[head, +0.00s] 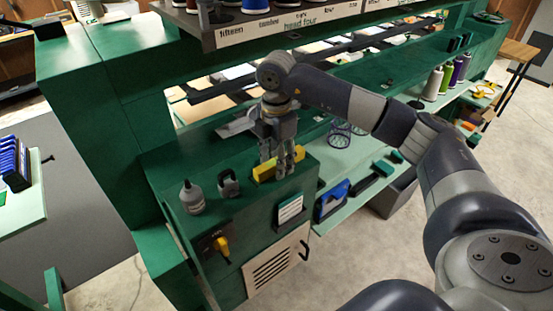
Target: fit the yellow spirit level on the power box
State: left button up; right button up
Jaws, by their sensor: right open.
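A yellow block, which looks like the spirit level (263,172), lies on the green cabinet top near its front edge. My right gripper (277,174) points down at it from above. Its fingers are open and hide part of the level; whether they touch it I cannot tell. The power box is not clear to me; the green cabinet (240,206) under the level has a dark panel with a yellow handle (222,246) and a louvred vent on its front. My left gripper is not in view.
A grey bottle (192,198) and a grey padlock-like item (228,184) stand left of the level. A white label card (290,208) is on the cabinet front. A shelf with thread spools (433,84) runs to the right. An overhead shelf (285,30) hangs above.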

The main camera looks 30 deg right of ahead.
notch_tip(320, 180, up, 12)
dwell(0.5)
